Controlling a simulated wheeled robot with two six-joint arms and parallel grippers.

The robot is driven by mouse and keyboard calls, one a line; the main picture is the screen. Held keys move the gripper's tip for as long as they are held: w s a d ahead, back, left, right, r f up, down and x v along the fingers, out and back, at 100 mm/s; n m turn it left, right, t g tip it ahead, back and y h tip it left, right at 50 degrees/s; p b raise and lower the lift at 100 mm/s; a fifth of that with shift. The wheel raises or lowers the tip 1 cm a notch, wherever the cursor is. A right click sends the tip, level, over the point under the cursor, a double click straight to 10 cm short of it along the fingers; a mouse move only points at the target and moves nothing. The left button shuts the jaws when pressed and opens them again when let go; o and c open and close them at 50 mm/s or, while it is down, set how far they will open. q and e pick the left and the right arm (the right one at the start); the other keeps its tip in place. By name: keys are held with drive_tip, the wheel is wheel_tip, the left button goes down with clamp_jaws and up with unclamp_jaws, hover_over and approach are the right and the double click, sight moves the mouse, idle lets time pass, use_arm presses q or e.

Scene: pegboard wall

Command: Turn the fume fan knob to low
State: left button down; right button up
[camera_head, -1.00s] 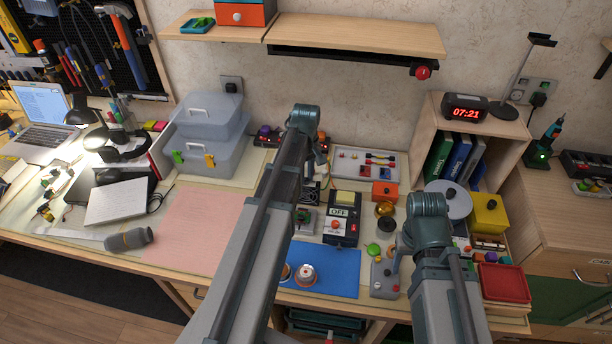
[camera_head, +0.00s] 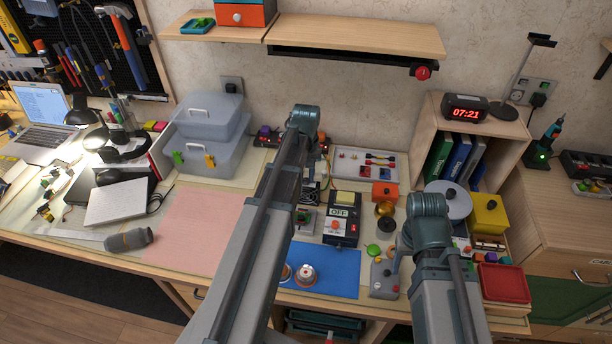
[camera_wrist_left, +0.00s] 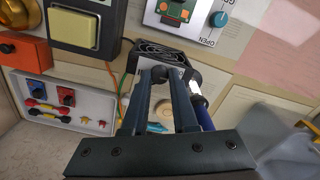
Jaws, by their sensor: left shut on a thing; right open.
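The fume fan, a black box with a slatted grille (camera_wrist_left: 165,52), lies just beyond my left fingertips in the left wrist view. My left gripper (camera_wrist_left: 172,76) reaches the near side of the fan, with its two fingers a little apart and shut on the knob there. The fingers hide most of the knob, and I cannot read its setting.
A blue mat (camera_head: 335,270) is in front. A pink mat (camera_head: 200,230) on the left is clear.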

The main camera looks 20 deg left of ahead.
sight(306, 180)
use_arm(q)
drive_tip(key=m, duration=0.7)
idle(0.6)
drive_tip(key=c, duration=0.7)
unclamp_jaws()
drive_tip(key=shift+r, duration=0.15)
wheel_tip(306, 180, up, 14)
drive_tip(key=p, duration=1.4)
drive_tip(key=shift+f, duration=0.2)
drive_tip(key=shift+f, duration=0.1)
